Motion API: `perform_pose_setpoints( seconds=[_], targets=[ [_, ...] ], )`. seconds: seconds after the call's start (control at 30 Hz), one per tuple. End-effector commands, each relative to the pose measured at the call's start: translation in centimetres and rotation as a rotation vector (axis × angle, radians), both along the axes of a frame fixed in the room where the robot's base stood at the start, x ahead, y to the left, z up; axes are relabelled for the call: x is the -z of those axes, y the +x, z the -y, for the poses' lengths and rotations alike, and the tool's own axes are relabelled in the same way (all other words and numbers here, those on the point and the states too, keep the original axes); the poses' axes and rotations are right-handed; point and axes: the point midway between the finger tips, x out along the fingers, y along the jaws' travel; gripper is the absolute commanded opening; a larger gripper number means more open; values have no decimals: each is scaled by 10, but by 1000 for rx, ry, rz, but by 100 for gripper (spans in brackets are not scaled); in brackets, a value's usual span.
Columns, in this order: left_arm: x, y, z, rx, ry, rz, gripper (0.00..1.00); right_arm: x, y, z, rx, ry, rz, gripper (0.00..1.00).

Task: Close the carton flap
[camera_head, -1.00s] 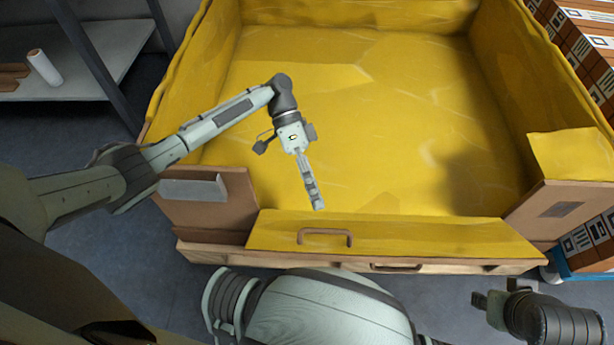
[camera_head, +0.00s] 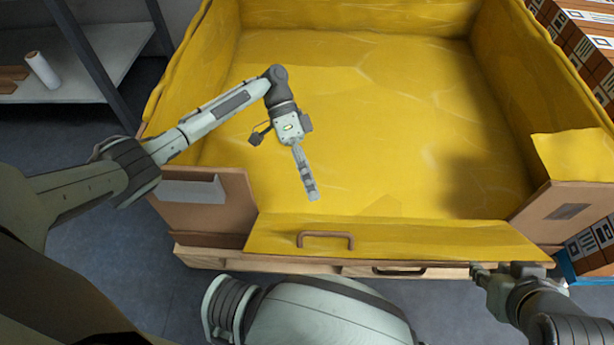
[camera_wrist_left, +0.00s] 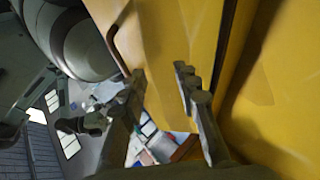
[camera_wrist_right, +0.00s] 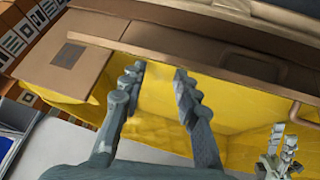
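The carton (camera_head: 545,260) is a large open box with a crumpled yellow lining. Its front flap (camera_head: 400,236) is folded down, yellow side up, with a brown handle (camera_head: 326,233) on its left part. The handle also shows in the left wrist view (camera_wrist_left: 113,40) and the right wrist view (camera_wrist_right: 290,112). My left gripper (camera_head: 312,197) hangs over the carton just behind the flap, pointing down near the handle; its fingers (camera_wrist_left: 160,76) are apart and empty. My right gripper (camera_head: 474,268) is at the flap's front edge, right part; its fingers (camera_wrist_right: 158,74) are apart, with nothing between them. Contact is unclear.
Brown corner panels (camera_head: 205,205) flank the flap, the right one (camera_head: 565,212) partly yellow. Stacked printed boxes (camera_head: 590,45) stand at the right. A grey shelf (camera_head: 85,80) with a white roll (camera_head: 42,70) stands at the left. The carton's middle is empty.

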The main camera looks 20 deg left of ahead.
Motion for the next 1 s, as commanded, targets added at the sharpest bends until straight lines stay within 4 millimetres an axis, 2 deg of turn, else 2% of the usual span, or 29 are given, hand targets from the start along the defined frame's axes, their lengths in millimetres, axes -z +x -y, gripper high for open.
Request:
perform_pose_setpoints(
  seconds=[1.0],
  targets=[
    [1, 12, -9, 0, 0, 0, 31, -32, 46, -45, -87, 94, 272, 31]
  ],
)
